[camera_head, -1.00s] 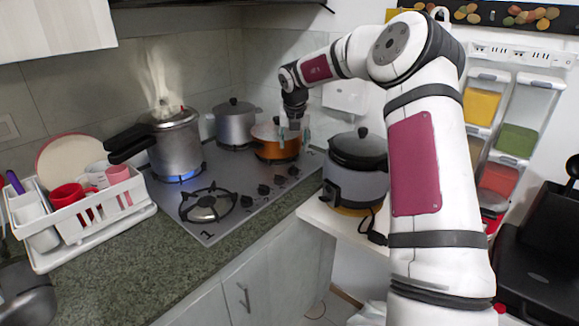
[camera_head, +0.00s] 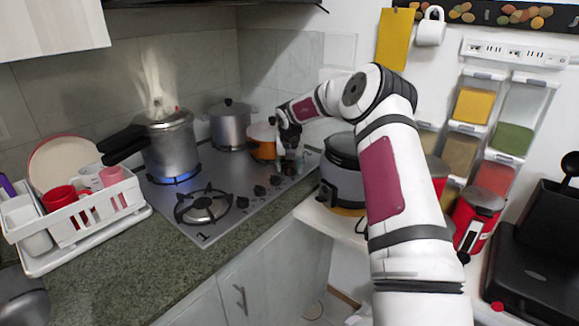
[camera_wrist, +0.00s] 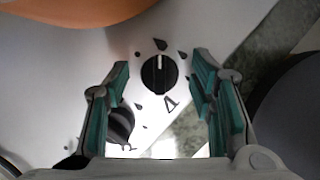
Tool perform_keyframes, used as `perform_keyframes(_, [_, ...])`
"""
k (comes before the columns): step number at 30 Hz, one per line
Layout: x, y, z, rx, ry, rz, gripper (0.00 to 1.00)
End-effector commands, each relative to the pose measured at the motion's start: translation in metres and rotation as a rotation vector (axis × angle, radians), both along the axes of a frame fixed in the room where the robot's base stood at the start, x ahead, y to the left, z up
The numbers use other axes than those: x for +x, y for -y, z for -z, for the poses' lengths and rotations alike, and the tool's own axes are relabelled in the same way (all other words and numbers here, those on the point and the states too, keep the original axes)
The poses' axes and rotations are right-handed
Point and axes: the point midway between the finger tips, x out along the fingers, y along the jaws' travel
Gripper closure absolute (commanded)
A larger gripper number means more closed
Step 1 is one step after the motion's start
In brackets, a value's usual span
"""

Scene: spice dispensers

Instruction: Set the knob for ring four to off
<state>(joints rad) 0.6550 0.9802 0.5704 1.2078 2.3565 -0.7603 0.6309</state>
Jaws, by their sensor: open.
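The knob for ring four (camera_wrist: 159,75) is black and round, with a white line pointing up in the wrist view. A printed "4" (camera_wrist: 170,102) is beside it, and drop-shaped marks surround it. My gripper (camera_wrist: 163,88) is open, its teal-padded fingers on either side of this knob with gaps to both. A second black knob (camera_wrist: 121,127) is partly hidden by the left finger. In the head view my gripper (camera_head: 290,168) is low over the far right end of the knob row on the steel hob (camera_head: 232,226), and it hides the knob there.
An orange pot (camera_head: 262,140) stands just behind my gripper. A rice cooker (camera_head: 343,182) is close on the right. A steaming pressure cooker (camera_head: 172,150) sits over a blue flame. A grey pot (camera_head: 230,127) is at the back.

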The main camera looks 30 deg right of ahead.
Motion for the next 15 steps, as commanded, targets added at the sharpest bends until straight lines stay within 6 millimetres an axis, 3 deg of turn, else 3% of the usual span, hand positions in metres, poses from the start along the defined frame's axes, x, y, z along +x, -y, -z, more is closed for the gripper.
perform_keyframes(3, [0.0000,0.0000,-0.0001,0.000,0.000,0.000,0.50])
perform_keyframes(4, [0.0000,0.0000,-0.0001,0.000,0.000,0.000,0.54])
perform_keyframes(9, [-0.0002,0.0000,-0.0001,0.000,0.000,0.000,0.93])
perform_keyframes(10, [-0.0001,-0.0001,-0.0001,0.000,0.000,0.000,0.96])
perform_keyframes(15, [-0.0004,0.0001,-0.0001,0.000,0.000,-0.002,0.96])
